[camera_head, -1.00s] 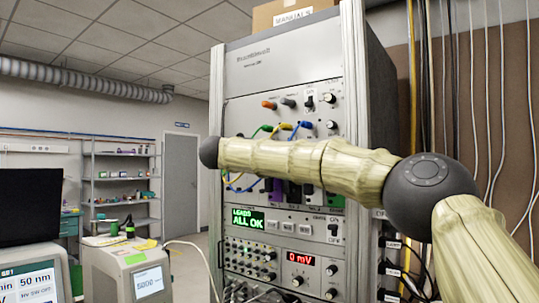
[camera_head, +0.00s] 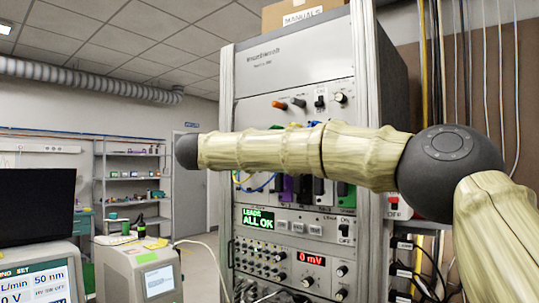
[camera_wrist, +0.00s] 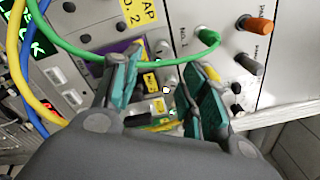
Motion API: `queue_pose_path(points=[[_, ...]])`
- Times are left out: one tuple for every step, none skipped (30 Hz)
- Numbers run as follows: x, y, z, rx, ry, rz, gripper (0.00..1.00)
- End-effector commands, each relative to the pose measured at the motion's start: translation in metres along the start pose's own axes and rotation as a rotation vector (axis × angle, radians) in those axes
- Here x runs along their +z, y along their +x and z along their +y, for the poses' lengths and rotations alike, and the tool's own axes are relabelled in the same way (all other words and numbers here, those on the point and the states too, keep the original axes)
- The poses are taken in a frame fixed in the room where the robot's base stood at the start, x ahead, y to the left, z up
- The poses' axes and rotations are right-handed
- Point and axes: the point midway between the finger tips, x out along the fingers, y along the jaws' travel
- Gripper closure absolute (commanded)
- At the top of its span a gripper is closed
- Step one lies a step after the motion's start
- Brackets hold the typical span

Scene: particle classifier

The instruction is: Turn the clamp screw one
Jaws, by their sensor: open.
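I cannot single out clamp screw one for certain. An orange knob (camera_wrist: 254,23) and a dark grey knob (camera_wrist: 249,65) stand on the panel at the upper right of the wrist view. A green plug (camera_wrist: 208,37) with its lead sits near a "NO. 1" marking. In the head view the orange knob (camera_head: 279,104) and a grey knob (camera_head: 298,102) show high on the rack. My gripper (camera_wrist: 168,62) is open, its teal-padded fingers apart before the panel, with nothing visibly held. My arm hides it in the head view.
Green, blue and yellow leads (camera_wrist: 22,60) cross the left of the wrist view. The rack (camera_head: 294,80) also carries a green "ALL OK" display (camera_head: 258,218) and a red "0 mV" display (camera_head: 311,257). A grey instrument (camera_head: 140,268) stands left of the rack.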

Motion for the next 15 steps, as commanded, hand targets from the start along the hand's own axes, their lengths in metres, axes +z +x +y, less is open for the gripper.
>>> queue_pose_path(points=[[0.001, -0.007, -0.001, 0.000, 0.000, -0.002, 0.57], [0.001, -0.010, 0.000, 0.000, 0.000, -0.002, 0.57], [0.000, -0.014, 0.000, 0.000, 0.000, -0.002, 0.57], [0.000, -0.016, 0.000, 0.000, 0.001, -0.001, 0.57], [0.000, -0.018, 0.000, 0.000, 0.001, 0.000, 0.57], [0.000, -0.020, 0.000, 0.001, 0.001, 0.000, 0.57], [0.000, -0.021, 0.000, 0.001, 0.001, 0.000, 0.57], [0.000, -0.022, 0.000, 0.001, 0.001, 0.001, 0.57], [0.000, -0.023, 0.000, 0.001, 0.001, 0.001, 0.57], [0.000, -0.024, 0.000, 0.001, 0.001, 0.001, 0.57], [0.000, -0.024, 0.000, 0.001, 0.001, 0.001, 0.57], [0.000, -0.024, 0.000, 0.001, 0.001, 0.000, 0.57], [0.000, -0.024, 0.000, 0.001, 0.001, 0.000, 0.57], [0.000, -0.024, 0.000, 0.001, 0.001, 0.000, 0.57], [0.000, -0.024, 0.000, 0.001, 0.001, 0.000, 0.57]])
